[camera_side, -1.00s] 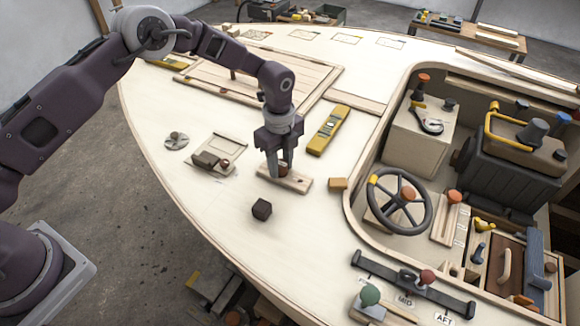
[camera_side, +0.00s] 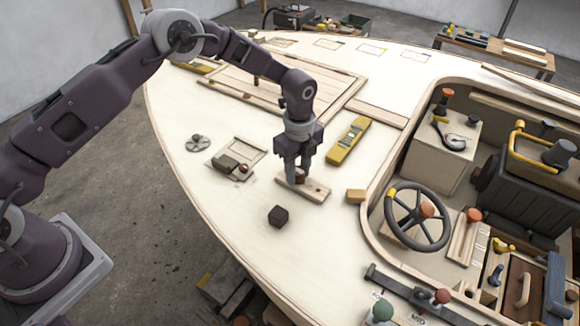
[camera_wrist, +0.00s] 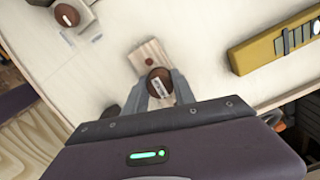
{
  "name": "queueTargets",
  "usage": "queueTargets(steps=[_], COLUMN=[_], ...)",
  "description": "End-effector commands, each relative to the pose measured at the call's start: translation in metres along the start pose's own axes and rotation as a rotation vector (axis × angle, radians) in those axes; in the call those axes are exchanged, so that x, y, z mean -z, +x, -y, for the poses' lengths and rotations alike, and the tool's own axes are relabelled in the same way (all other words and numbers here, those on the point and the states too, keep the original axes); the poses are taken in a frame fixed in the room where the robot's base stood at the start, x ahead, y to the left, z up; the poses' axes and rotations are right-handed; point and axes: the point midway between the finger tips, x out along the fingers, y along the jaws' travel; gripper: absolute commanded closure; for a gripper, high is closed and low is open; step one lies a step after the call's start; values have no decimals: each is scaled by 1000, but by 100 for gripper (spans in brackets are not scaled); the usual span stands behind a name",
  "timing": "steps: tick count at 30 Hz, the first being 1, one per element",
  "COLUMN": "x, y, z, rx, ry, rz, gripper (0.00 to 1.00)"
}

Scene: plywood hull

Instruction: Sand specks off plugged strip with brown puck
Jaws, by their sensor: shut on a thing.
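The plugged strip (camera_side: 313,194) is a short pale wooden piece lying on the plywood deck; it also shows in the wrist view (camera_wrist: 142,52). A small reddish-brown plug (camera_wrist: 150,61) shows in its face. My gripper (camera_side: 298,179) points down over the strip's left part in the side view, its fingers shut on the round brown puck (camera_wrist: 160,83). The puck has a pale label on top in the wrist view. It appears to be on the strip or just above it; contact cannot be told. The part of the strip under the puck is hidden. I cannot make out specks.
A yellow level (camera_side: 349,140) lies behind the strip. A tan block (camera_side: 355,196) is to its right and a dark cube (camera_side: 278,215) in front. A pale board with a brown block (camera_side: 226,163) lies left. The cockpit opening with a steering wheel (camera_side: 419,216) is right.

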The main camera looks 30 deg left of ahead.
Motion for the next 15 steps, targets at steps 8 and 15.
queueTargets(steps=[8,15], x=[25,46], y=[1,1], z=[7,14], rx=[-1,-1], ry=[2,3], rz=[-1,0], gripper=[100,100])
